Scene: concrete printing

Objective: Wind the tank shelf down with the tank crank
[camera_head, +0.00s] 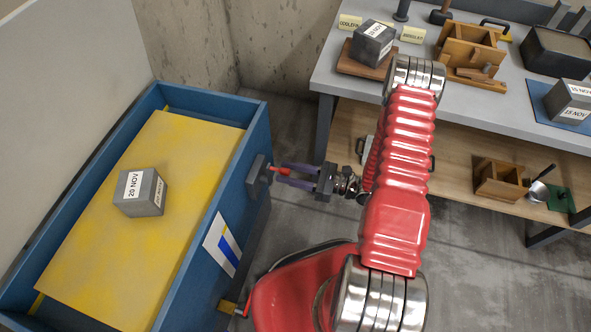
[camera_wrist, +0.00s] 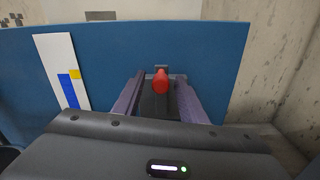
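The blue tank (camera_head: 258,135) stands at the left in the head view. Its yellow shelf (camera_head: 150,225) sits high, near the rim, and carries a grey cube (camera_head: 150,190) labelled 20 NOV. The tank crank (camera_head: 258,174) is a dark block with a red handle on the tank's right wall; the red handle (camera_wrist: 160,78) also shows in the wrist view. My gripper (camera_head: 287,175) points at the crank from the right. In the wrist view its purple fingers (camera_wrist: 160,88) stand on either side of the red handle, with small gaps visible. The fingers look open.
A grey bench (camera_head: 470,75) at the upper right holds another grey cube (camera_head: 371,42), a wooden mould (camera_head: 470,50) and a black tray. A lower wooden shelf (camera_head: 450,165) holds a wooden box. Concrete walls stand behind; the floor between tank and bench is clear.

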